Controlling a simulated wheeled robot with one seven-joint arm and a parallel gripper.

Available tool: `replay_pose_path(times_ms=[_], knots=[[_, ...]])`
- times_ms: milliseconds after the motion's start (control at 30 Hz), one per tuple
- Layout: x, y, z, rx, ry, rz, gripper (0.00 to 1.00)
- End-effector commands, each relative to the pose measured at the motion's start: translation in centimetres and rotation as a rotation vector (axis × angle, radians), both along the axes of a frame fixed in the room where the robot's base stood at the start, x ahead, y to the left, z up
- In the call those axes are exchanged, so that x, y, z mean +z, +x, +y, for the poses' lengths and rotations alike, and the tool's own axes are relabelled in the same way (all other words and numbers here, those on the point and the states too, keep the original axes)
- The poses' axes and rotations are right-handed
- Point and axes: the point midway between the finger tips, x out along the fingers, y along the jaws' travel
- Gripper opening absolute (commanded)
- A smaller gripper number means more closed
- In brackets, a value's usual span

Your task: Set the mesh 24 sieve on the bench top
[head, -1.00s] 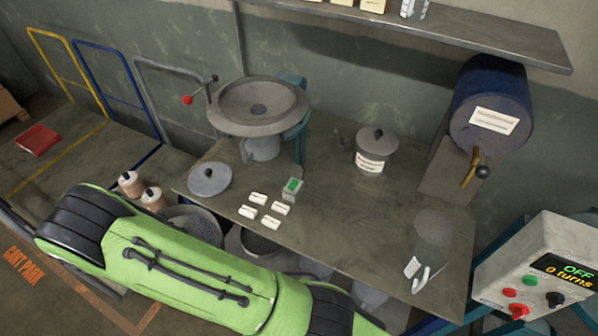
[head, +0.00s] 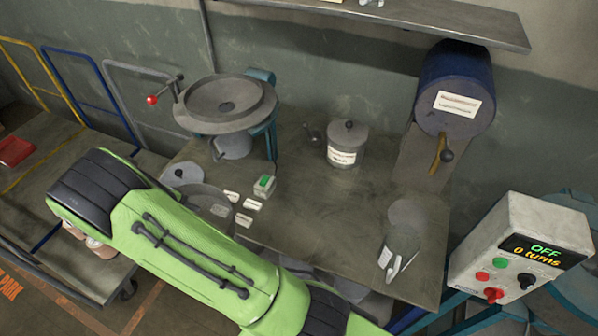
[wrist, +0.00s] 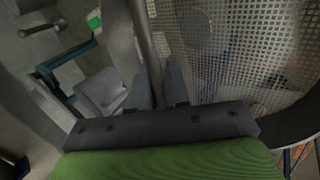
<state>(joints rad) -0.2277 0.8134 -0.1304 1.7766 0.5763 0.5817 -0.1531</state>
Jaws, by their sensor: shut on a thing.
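In the wrist view my gripper (wrist: 160,86) is shut on the rim of a round sieve. The sieve's square wire mesh (wrist: 235,45) fills the upper right of that view. No mesh number is readable. In the head view the grey sieve (head: 208,198) shows partly beyond my green arm, over the left front part of the bench top (head: 310,215). My arm hides its near part and my gripper there. I cannot tell whether the sieve touches the bench.
White cards (head: 243,220) and a green-topped box (head: 264,186) lie close right of the sieve. A grey lid (head: 182,174) is behind it. The bench middle is clear.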

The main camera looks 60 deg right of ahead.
Motion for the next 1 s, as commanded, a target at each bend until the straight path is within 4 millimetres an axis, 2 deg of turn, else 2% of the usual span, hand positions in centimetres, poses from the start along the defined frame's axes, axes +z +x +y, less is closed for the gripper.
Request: replay_pose_path(times_ms=[167, 267, 467, 600, 700, 800, 900, 1000], knots=[[0.3, -1.8, -6.1, -0.036, 0.004, -0.001, 0.00], [0.6, -3.8, -10.4, -0.058, 0.006, -0.001, 0.00], [1.2, -9.5, -18.1, -0.104, 0.008, 0.000, 0.00], [1.5, -14.6, -22.5, -0.140, 0.003, -0.002, 0.00], [1.7, -18.4, -24.8, -0.166, -0.001, -0.004, 0.00], [1.7, -21.7, -26.4, -0.187, -0.004, -0.006, 0.00], [1.9, -23.9, -27.2, -0.199, -0.009, -0.007, 0.00], [1.7, -24.9, -27.5, -0.203, -0.010, -0.005, 0.00]])
